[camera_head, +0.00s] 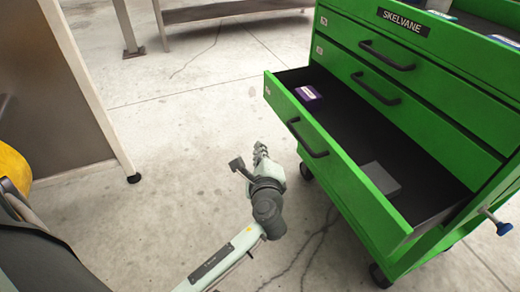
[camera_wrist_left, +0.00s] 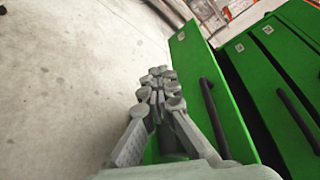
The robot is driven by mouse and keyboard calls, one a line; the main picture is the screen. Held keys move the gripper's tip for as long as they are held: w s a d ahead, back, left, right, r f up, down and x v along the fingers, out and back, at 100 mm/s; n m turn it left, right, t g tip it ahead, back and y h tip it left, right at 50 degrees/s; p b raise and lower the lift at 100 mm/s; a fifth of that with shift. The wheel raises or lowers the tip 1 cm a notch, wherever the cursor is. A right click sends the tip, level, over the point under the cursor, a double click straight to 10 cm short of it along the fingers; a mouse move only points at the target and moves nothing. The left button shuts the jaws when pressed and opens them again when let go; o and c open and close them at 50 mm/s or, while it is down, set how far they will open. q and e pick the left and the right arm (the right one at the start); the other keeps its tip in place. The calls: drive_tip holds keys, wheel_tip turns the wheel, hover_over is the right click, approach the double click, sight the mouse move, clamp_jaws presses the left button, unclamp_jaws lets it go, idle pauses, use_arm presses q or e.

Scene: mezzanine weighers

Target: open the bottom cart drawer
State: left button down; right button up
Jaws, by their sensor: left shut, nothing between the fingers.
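The green cart (camera_head: 430,105) stands at the right with its bottom drawer (camera_head: 345,188) pulled well out. That drawer holds a purple box (camera_head: 308,94) and a flat grey block (camera_head: 381,178). Its black handle (camera_head: 306,140) is on the front panel; it also shows in the left wrist view (camera_wrist_left: 214,117). My left gripper (camera_head: 262,152) is shut and empty, in front of the drawer panel and left of the handle, apart from it. In the left wrist view the shut fingers (camera_wrist_left: 157,82) point along the drawer front. My right gripper is not in view.
Two upper drawers, with handles (camera_head: 376,88) and (camera_head: 387,55), are closed. A blue-knobbed lever (camera_head: 502,227) sticks out at the cart's right. A yellow object (camera_head: 13,168) and a grey panel (camera_head: 60,95) are at the left. Floor between is clear.

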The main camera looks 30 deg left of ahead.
use_arm(q)
drive_tip(key=c, duration=2.2)
unclamp_jaws()
drive_tip(key=o, duration=0.6)
drive_tip(key=shift+o, duration=0.2)
drive_tip(key=v, duration=1.2)
drive_tip(key=shift+r, duration=0.1)
